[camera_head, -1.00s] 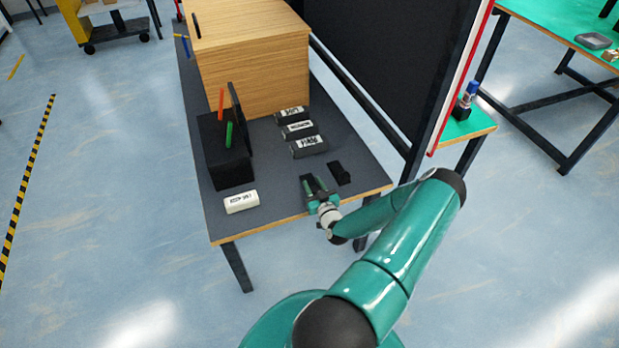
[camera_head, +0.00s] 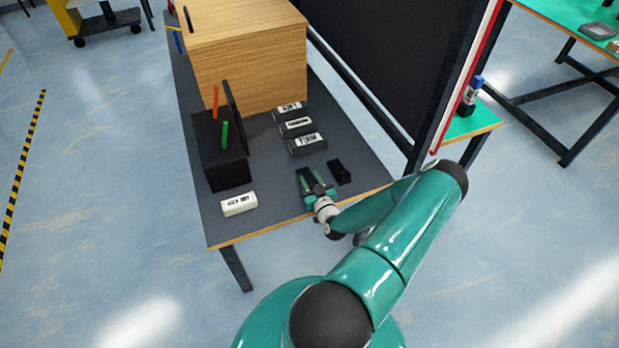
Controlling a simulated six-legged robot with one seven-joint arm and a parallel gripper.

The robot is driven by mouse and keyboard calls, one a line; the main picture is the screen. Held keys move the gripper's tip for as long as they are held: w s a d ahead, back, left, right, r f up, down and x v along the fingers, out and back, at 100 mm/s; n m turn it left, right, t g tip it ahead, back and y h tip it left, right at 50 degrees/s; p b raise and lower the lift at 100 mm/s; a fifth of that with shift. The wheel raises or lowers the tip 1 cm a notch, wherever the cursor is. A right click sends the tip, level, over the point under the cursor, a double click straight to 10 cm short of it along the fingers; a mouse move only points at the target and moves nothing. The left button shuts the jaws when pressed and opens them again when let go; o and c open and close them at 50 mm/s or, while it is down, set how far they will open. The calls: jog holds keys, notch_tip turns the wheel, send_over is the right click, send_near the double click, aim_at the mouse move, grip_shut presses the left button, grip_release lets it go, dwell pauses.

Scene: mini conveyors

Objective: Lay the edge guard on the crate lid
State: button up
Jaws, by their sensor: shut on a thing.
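My gripper (camera_head: 311,182) is low over the front right of the grey table. It is shut on a small dark piece (camera_head: 308,176), which looks like the edge guard; the green fingers partly hide it, and I cannot tell whether it touches the table. The crate is a large light-wood box at the back of the table. Its lid (camera_head: 245,20) is the flat wooden top, well beyond my gripper. A thin dark strip (camera_head: 189,19) is at the lid's left edge.
A black block (camera_head: 340,172) lies just right of my gripper. Several dark labelled boxes (camera_head: 307,145) stand behind it. A white labelled box (camera_head: 238,204) and a black box (camera_head: 222,160) with an upright panel are left. A tall dark panel (camera_head: 400,60) borders the right.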

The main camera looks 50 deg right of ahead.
jog(key=shift+a+f, duration=0.1)
jog(key=shift+s+f, duration=0.1)
jog(key=o, duration=1)
jog(key=shift+f, duration=0.1)
jog(key=v, duration=1.3)
jog(key=shift+s, duration=0.35)
